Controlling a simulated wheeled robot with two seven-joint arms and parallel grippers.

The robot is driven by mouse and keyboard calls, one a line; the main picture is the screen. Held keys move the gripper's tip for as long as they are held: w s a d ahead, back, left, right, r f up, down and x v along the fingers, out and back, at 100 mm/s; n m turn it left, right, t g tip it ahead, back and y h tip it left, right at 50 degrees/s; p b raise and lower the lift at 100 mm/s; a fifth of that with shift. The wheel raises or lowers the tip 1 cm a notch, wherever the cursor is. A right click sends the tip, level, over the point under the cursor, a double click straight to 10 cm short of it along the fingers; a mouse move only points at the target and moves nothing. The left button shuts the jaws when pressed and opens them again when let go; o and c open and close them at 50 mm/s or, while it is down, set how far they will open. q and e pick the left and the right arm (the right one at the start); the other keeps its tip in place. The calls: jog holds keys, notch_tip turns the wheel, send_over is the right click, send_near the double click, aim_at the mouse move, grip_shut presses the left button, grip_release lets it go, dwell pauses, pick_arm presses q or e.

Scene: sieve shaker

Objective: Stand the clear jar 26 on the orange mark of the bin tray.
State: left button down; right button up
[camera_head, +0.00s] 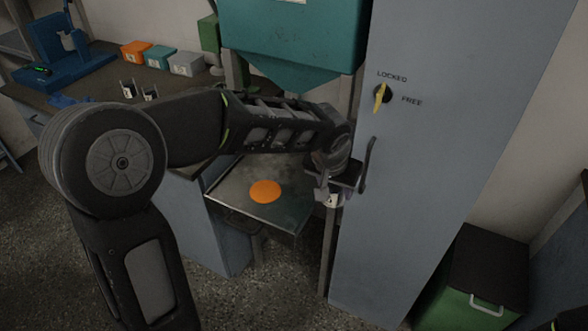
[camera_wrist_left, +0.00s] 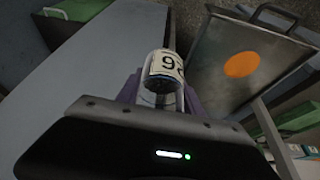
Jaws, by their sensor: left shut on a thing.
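The bin tray (camera_head: 232,186) is a dark metal plate below the teal hopper, with a round orange mark (camera_head: 265,191) on it. The mark is bare and also shows in the wrist view (camera_wrist_left: 241,64). My left gripper (camera_head: 332,197) is past the tray's right edge, close to the grey cabinet. It is shut on a small clear jar (camera_wrist_left: 164,68) with a white label. The label's characters look like 92 in the wrist view, partly cut off at the right. In the head view the jar is mostly hidden by the gripper.
The tall grey cabinet (camera_head: 440,150) with a yellow-handled knob (camera_head: 381,94) stands right of the tray. The teal hopper (camera_head: 290,40) hangs above it. A bench (camera_head: 85,82) with orange, teal and grey boxes is at the back left. A green bin (camera_head: 475,275) stands at the lower right.

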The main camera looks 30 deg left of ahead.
pick_arm(q)
jog(key=shift+d, duration=0.4)
pick_arm(e)
jog(key=shift+d, duration=0.4)
pick_arm(q)
jog(key=shift+a, duration=0.15)
pick_arm(e)
jog(key=shift+r, duration=0.1)
